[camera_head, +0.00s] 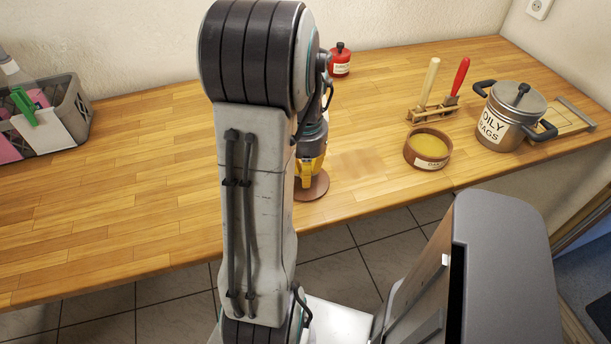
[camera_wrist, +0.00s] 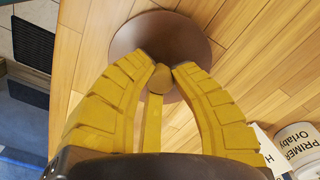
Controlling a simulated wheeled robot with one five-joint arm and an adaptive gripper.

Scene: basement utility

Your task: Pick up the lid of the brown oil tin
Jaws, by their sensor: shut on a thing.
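The brown round lid (camera_head: 316,190) is at the front edge of the wooden counter in the head view, partly behind my arm. In the wrist view the lid (camera_wrist: 160,32) is a flat brown disc, and its small knob (camera_wrist: 155,80) sits between my yellow fingertips. My gripper (camera_head: 309,178) is shut on this knob; it also shows in the wrist view (camera_wrist: 165,68). I cannot tell whether the lid touches the counter. The brown tin (camera_head: 420,160) stands open to the right, with yellow contents and a pale label.
The counter (camera_head: 130,200) has free room at left. A grey crate (camera_head: 72,108) stands far left and a red tin (camera_head: 340,66) at the back. A tool rack (camera_head: 436,113) and a steel "OILY RAGS" pot (camera_head: 500,130) stand right. A primer can (camera_wrist: 296,141) shows in the wrist view.

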